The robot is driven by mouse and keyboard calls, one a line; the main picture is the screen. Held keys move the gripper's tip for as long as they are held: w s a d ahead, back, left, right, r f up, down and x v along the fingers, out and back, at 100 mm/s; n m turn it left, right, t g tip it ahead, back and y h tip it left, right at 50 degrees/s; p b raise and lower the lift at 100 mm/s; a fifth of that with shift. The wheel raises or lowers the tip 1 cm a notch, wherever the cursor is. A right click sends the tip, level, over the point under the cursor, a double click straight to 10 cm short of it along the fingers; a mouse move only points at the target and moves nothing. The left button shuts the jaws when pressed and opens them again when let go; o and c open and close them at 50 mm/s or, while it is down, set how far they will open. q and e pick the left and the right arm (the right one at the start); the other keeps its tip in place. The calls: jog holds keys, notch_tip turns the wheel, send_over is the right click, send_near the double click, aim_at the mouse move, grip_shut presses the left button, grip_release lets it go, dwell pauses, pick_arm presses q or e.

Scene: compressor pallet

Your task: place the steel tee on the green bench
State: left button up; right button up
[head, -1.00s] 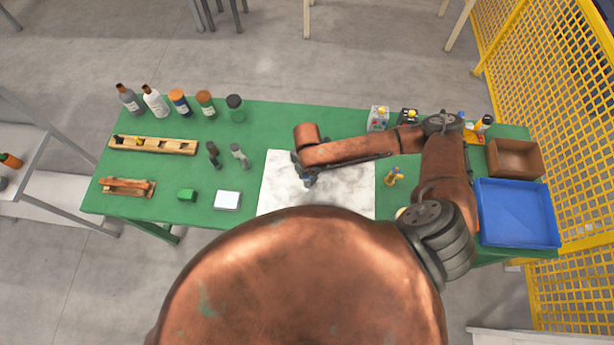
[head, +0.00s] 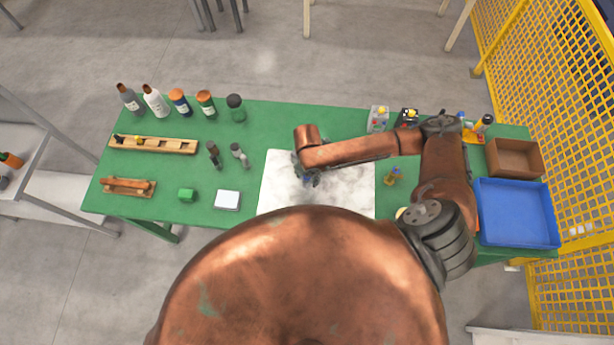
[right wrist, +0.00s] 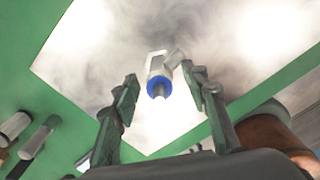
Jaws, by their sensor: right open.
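A silver branched fitting with a blue ring, which looks like the steel tee (right wrist: 159,72), shows between the fingers of my right gripper (right wrist: 160,84) in the right wrist view. The fingers are open, with a gap on each side of the tee. Behind it is a white marbled sheet (right wrist: 235,60) on the green bench (head: 275,122). In the head view my right gripper (head: 309,178) is over the sheet's left half (head: 345,190), and the tee is mostly hidden there. I cannot tell whether the tee touches the sheet. My left gripper is not in view.
Several bottles (head: 155,101) line the back left. A brass-coloured fitting (head: 393,175) sits on the right. A blue tray (head: 517,215) and brown box (head: 514,158) occupy the right end.

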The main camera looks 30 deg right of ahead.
notch_tip(320, 180, up, 12)
jog(key=shift+r, duration=0.1)
